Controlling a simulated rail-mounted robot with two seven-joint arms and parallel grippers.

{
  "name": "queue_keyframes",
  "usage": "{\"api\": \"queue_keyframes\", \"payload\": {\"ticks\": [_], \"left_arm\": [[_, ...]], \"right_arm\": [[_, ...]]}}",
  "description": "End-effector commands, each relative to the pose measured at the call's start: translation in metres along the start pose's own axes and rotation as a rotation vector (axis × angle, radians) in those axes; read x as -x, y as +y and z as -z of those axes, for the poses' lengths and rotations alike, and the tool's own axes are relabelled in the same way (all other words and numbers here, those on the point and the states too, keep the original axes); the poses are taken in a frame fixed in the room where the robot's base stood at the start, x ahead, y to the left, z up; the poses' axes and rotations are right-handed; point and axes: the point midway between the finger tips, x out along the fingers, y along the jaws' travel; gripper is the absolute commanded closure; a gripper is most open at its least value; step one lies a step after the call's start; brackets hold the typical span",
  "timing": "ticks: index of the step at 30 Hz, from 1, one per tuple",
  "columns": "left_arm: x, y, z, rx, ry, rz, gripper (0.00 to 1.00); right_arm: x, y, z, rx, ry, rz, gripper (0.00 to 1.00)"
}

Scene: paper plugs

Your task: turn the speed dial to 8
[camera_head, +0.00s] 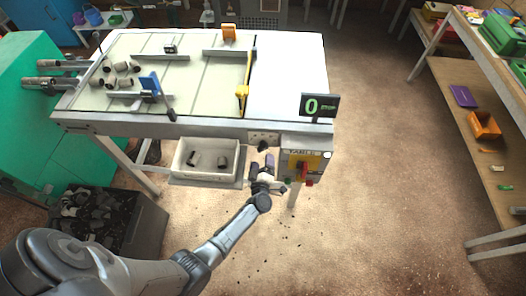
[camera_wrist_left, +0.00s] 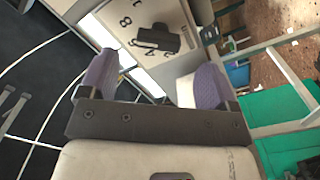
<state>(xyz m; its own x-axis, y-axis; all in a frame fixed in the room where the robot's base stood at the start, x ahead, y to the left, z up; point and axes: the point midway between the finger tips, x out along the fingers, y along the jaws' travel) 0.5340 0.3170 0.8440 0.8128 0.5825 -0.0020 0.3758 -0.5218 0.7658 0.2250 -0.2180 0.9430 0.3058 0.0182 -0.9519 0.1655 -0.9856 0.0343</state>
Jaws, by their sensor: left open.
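The speed dial is a black knob (camera_wrist_left: 157,38) on a pale plate with printed numbers, including an 8, in the left wrist view. In the head view the knob (camera_head: 263,147) is on the table's front edge. My left gripper (camera_head: 262,162) is open just in front of and below it. Its purple fingertips (camera_wrist_left: 150,80) are spread in the left wrist view, with the knob beyond the gap and apart from them. The knob's exact setting is unclear. The display (camera_head: 318,106) on the table reads 0. My right gripper is not in view.
A control box (camera_head: 300,160) marked TABLE with a red switch (camera_head: 303,171) is just right of my left gripper. A white bin (camera_head: 181,160) with dark pieces hangs to the left. Several paper plugs (camera_head: 108,82) lie on the table top (camera_head: 290,65). Open floor lies to the right.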

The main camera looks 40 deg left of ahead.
Motion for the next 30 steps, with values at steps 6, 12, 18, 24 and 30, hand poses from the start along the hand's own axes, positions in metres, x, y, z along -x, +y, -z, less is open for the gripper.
{"api": "queue_keyframes", "payload": {"ticks": [6, 12, 18, 24, 30], "left_arm": [[0.041, 0.0, 0.0, 0.001, -0.001, 0.002, 0.17], [0.062, 0.0, 0.0, 0.001, 0.001, 0.0, 0.17], [0.071, 0.0, 0.0, 0.0, 0.001, -0.001, 0.17], [0.072, 0.001, 0.0, 0.0, 0.001, -0.001, 0.17], [0.071, 0.0, 0.0, 0.0, 0.001, -0.001, 0.17]], "right_arm": [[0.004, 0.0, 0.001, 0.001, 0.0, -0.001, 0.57], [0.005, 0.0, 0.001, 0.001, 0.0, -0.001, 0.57], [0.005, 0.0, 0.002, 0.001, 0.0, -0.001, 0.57], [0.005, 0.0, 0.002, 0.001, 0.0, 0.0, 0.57], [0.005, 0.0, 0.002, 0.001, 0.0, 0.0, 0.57]]}}
